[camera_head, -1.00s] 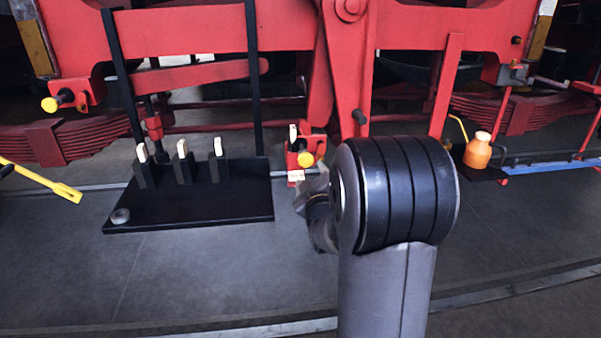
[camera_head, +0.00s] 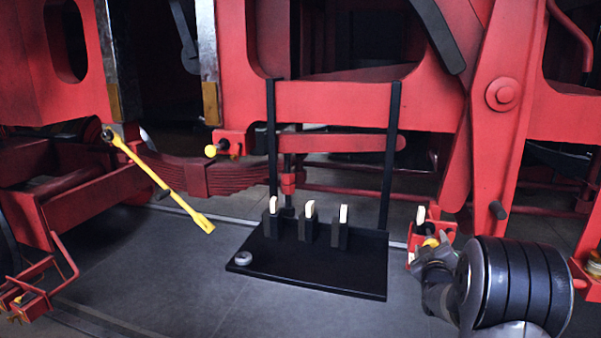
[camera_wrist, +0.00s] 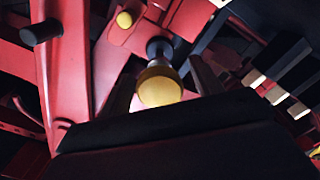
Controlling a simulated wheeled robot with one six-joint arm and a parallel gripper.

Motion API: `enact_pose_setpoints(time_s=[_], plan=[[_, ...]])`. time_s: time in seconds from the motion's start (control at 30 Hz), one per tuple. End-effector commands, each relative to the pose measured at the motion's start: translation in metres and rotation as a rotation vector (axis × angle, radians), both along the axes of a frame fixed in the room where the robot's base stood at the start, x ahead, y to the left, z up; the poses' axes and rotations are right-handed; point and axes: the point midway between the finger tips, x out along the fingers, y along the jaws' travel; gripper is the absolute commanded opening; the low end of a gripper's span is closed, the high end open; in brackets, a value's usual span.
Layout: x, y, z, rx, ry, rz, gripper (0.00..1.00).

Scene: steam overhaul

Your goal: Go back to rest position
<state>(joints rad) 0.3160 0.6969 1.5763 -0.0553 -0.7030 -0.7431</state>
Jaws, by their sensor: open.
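My gripper (camera_wrist: 165,76) is open in the wrist view, with one dark finger on each side of a yellow-ended knob (camera_wrist: 160,88). I cannot tell whether the fingers touch the knob. In the head view my gripper is mostly hidden behind my own wrist, beside a red bracket (camera_head: 447,230) with a yellow knob and a pale-tipped peg. My arm shows at the lower right of the head view, bent and not folded away.
A yellow long-handled tool (camera_head: 160,183) slants at the left. Red frame beams (camera_head: 335,103) stand behind. The floor in front of the tray is clear.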

Motion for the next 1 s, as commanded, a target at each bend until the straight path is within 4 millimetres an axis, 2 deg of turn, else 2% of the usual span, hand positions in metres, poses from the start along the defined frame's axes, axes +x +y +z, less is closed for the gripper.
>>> enact_pose_setpoints(time_s=[0.2, 0.6, 0.87, 1.0], plan=[[0.014, -0.004, 0.001, 0.000, 0.000, 0.000, 0.61], [0.016, -0.004, 0.000, 0.000, 0.000, 0.000, 0.61], [0.008, -0.002, -0.002, 0.000, -0.001, 0.001, 0.61], [-0.005, 0.001, -0.001, 0.000, 0.000, 0.000, 0.61]])
